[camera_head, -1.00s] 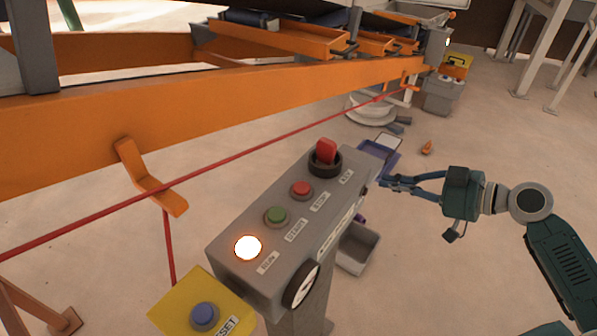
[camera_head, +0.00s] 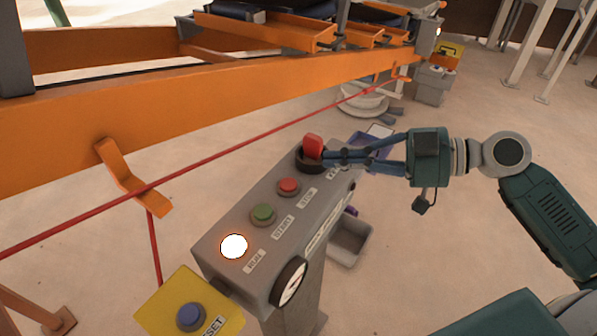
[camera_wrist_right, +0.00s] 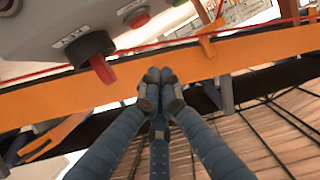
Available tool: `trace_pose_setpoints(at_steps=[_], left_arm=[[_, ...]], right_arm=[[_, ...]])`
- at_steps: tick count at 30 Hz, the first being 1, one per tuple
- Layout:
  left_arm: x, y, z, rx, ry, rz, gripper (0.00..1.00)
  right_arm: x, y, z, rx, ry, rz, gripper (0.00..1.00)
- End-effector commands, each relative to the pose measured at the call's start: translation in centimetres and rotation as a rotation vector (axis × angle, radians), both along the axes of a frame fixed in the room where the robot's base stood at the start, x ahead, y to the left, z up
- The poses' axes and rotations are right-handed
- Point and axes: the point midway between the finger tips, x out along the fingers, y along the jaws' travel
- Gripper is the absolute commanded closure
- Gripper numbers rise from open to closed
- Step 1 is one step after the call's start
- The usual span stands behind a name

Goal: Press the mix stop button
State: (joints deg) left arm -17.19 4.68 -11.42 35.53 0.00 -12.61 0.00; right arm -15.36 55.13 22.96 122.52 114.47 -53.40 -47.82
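A grey control box (camera_head: 237,222) stands on a post in the head view. Along its top are a lit white lamp (camera_head: 234,246), a green button (camera_head: 264,214), a red button (camera_head: 288,187) with a label that seems to read STOP, and a red handle on a black round base (camera_head: 313,148). My right gripper (camera_head: 328,154) is beside the red handle, at its right. In the right wrist view its fingertips (camera_wrist_right: 160,90) are together with nothing visible between them. There the red handle (camera_wrist_right: 103,69) is left of the fingertips, and the red button (camera_wrist_right: 139,19) is above. My left gripper is not in view.
A yellow box with a blue reset button (camera_head: 190,316) sits at the control box's near end. A red cord (camera_head: 225,155) and a long orange beam (camera_head: 230,95) run behind it. A grey bin (camera_head: 349,243) is beside the post. Open floor lies right.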

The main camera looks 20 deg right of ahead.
Motion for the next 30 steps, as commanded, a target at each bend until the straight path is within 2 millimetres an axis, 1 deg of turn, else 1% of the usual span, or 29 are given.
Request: trace_pose_setpoints(at_steps=[1,14,15,16,21,25,30], left_arm=[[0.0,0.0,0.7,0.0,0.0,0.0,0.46],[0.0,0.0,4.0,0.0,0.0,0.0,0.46],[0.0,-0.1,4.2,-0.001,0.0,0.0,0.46],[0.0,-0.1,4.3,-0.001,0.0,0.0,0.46],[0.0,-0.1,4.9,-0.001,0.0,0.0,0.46],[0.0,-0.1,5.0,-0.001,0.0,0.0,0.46],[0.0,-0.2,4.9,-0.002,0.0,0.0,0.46]], right_arm=[[0.4,0.7,0.2,-0.001,0.0,0.002,1.0],[4.3,6.4,-1.4,0.001,-0.003,0.0,1.0],[4.2,6.3,-2.5,0.002,0.005,-0.002,1.0],[4.1,6.3,-3.1,0.002,0.007,-0.003,1.0],[4.1,6.2,-5.1,0.001,0.004,-0.002,1.0],[4.0,6.2,-5.8,0.0,0.001,-0.001,1.0],[4.0,6.2,-6.0,-0.001,-0.001,-0.001,1.0]])
